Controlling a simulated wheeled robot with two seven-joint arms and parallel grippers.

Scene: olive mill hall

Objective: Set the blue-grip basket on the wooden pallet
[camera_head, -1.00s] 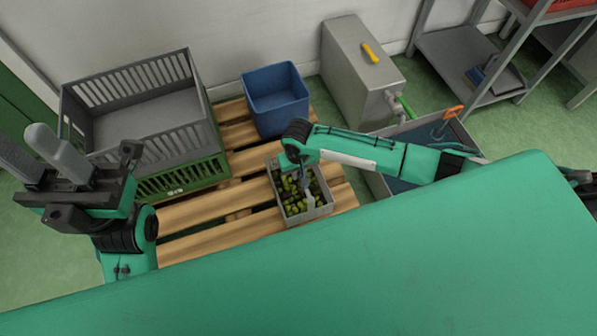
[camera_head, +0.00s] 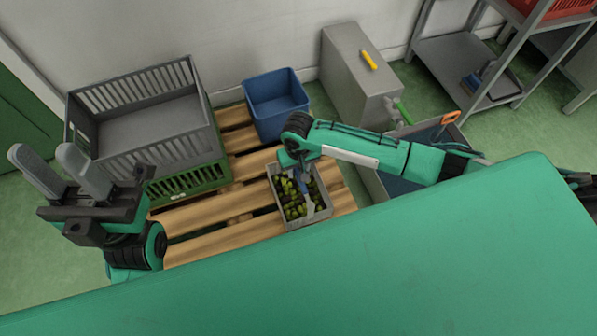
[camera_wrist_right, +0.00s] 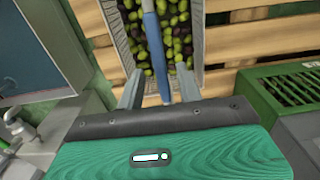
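The blue-grip basket is a small grey crate (camera_head: 325,211) filled with green and dark olives, with a blue handle bar (camera_wrist_right: 153,45) across it. It appears to rest level on the wooden pallet (camera_head: 225,208), near its right edge. My right gripper (camera_wrist_right: 158,92) is over the basket with its fingers spread on either side of the blue bar, with gaps showing; its arm hides part of the basket in the head view. My left gripper (camera_head: 40,160) is empty, its fingers apart, left of the pallet.
A grey crate (camera_head: 150,158) stacked on a green one (camera_head: 188,183) takes the pallet's left side. A blue bin (camera_head: 276,110) stands at its back. A grey metal box (camera_head: 350,80), a trough (camera_head: 375,186) and a shelf rack (camera_head: 455,65) are to the right.

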